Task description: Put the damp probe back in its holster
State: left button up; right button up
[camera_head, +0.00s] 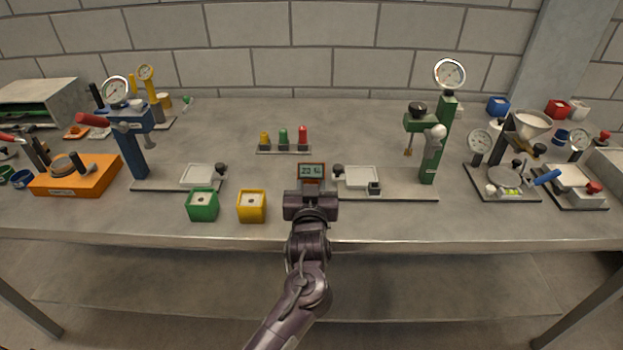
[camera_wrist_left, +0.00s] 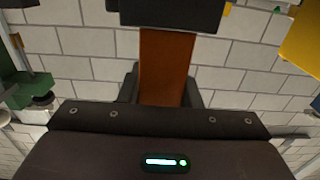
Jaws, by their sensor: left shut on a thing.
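The damp probe appears to be the orange handheld meter (camera_head: 312,172) with a lit display that seems to read 20 %. My left gripper (camera_head: 311,198) is shut on it and holds it near the front middle of the bench. In the left wrist view its orange-brown body (camera_wrist_left: 163,65) runs up between the fingers to a dark block (camera_wrist_left: 170,14) at the top edge. Its lower end is hidden behind the gripper. I cannot make out which thing is the holster. My right gripper is not in view.
A green press stand (camera_head: 435,150) is close on the right, a blue one (camera_head: 130,140) on the left. Green (camera_head: 203,206) and yellow (camera_head: 252,207) boxes stand left of the gripper. A rack with three coloured pieces (camera_head: 283,151) lies behind. The back middle of the bench is clear.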

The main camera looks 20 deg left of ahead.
pick_arm(q)
jog(key=o, duration=0.9)
jog(key=shift+o, duration=0.2)
jog(key=b+v, duration=0.1)
jog(key=v, duration=0.6)
jog(key=shift+s+d, duration=0.15)
jog(key=shift+s, duration=0.25)
